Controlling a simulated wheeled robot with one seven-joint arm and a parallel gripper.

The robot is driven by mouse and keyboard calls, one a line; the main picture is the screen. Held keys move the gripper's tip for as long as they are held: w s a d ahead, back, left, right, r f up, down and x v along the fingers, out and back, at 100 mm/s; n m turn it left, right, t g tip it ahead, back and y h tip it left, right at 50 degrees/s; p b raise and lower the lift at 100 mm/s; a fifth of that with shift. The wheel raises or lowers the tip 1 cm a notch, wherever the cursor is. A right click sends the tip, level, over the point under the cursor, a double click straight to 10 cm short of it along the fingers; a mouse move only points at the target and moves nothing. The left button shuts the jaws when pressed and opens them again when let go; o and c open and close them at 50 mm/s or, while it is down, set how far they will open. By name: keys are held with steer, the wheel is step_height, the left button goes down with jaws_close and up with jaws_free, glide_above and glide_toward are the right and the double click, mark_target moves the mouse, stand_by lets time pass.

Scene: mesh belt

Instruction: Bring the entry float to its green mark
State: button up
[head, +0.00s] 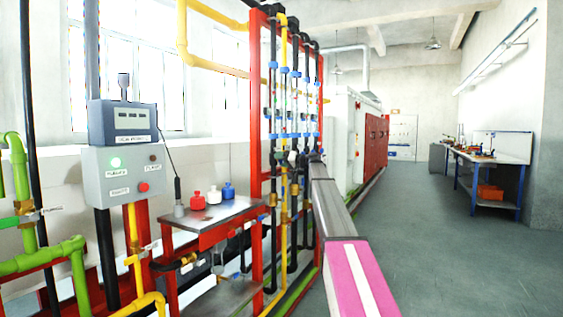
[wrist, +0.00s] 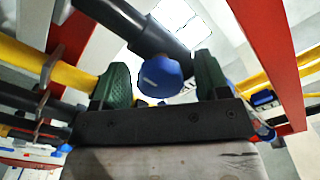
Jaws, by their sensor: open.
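My gripper (wrist: 162,74) shows in the wrist view with two dark green fingers spread apart. A blue round knob (wrist: 161,77) on a black pipe (wrist: 140,32) sits between the fingers, with a narrow gap on each side. In the head view my arm reaches to the red pipe rack (head: 257,110), and its end is too small to make out there. The rack carries upright black and yellow pipes with several blue fittings (head: 283,70). I cannot make out the entry float or its green mark in either view.
Yellow pipes (wrist: 60,66) and red posts (wrist: 272,60) stand close on both sides of the gripper. Left of the rack are a grey control box (head: 128,176) with a lit green lamp and a small table (head: 215,217) with bottles. The floor (head: 440,240) at right is clear.

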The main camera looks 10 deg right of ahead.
steer(key=c, duration=0.9)
steer(key=shift+c, duration=0.2)
steer(key=shift+m, duration=0.3)
steer(key=m, duration=0.3)
steer(key=shift+m, duration=2.3)
steer(key=o, duration=0.9)
